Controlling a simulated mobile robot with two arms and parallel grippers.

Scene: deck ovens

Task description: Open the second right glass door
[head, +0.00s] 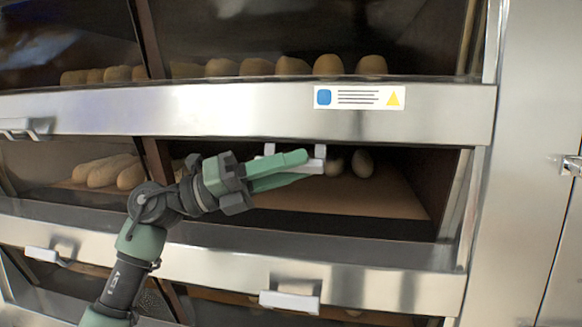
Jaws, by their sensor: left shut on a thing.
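The second right glass door (408,178) is in the middle row of the right column, with a dark inside, a brown baking floor and loaves showing behind it. Its pale metal handle (319,153) hangs from two short posts below the steel band. My left gripper (306,166) comes in from the left, and its green fingers are shut on the handle, one above and one below the bar. The fingers hide the left part of the bar. I cannot tell whether the door is ajar. My right gripper is not in view.
A steel band (220,112) with a label (360,97) runs above the door. Loaves (254,66) sit in the upper deck. Another handle (290,302) is on the band below, and one (25,128) is at the left. A steel cabinet (535,120) stands at the right.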

